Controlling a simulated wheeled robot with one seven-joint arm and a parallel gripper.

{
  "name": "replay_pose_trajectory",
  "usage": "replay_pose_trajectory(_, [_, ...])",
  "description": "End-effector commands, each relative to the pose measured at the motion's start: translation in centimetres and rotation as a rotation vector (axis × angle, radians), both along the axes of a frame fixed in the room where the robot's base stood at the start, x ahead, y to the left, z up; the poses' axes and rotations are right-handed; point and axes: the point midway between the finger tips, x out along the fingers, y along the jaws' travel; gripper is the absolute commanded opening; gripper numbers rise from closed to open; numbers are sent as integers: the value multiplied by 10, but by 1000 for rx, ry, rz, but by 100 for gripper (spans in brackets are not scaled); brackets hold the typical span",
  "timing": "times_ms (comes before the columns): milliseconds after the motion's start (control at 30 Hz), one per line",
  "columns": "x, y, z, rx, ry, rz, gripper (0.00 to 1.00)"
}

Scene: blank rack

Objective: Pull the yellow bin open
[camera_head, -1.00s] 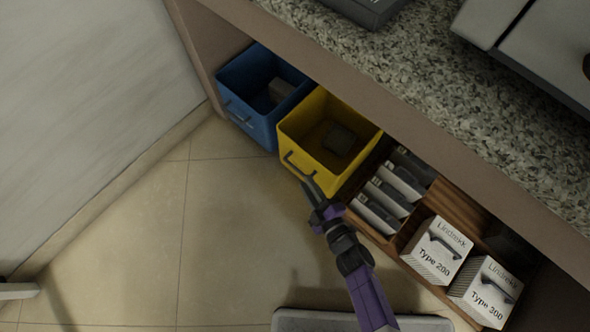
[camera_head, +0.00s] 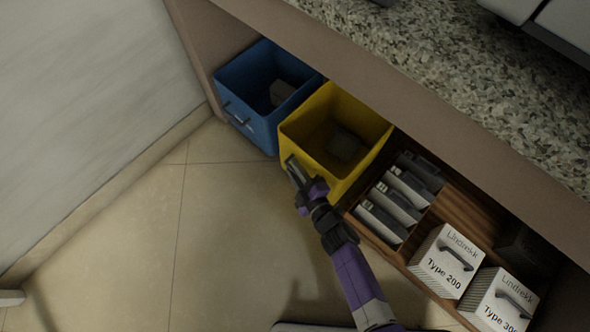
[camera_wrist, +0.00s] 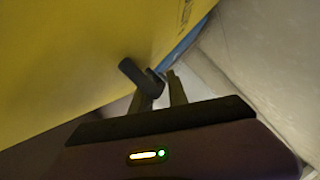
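The yellow bin (camera_head: 310,150) sits in the low shelf under the counter, its top open, with a grey item (camera_head: 343,146) inside. Its front fills the left of the wrist view (camera_wrist: 60,60). The bin's dark handle (camera_wrist: 138,76) is right at my fingertips in the wrist view. My gripper (camera_head: 293,166) is at the bin's front and covers most of the handle in the head view. In the wrist view my two fingers (camera_wrist: 161,92) stand apart with a gap between them. Whether they touch the handle is unclear.
A blue bin (camera_head: 262,128) stands left of the yellow one. To the right is a wooden compartment tray (camera_head: 470,215) with grey items and white boxes (camera_head: 447,262). The granite counter (camera_head: 470,80) overhangs. Tiled floor (camera_head: 215,240) in front is free.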

Motion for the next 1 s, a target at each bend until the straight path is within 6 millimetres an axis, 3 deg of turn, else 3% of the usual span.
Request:
replay_pose_trajectory(100, [0,0,0,0,0,0,20])
replay_pose_trajectory(233, [0,0,0,0,0,0,0])
replay_pose_trajectory(1000, [-1,-1,0,1,1,0,0])
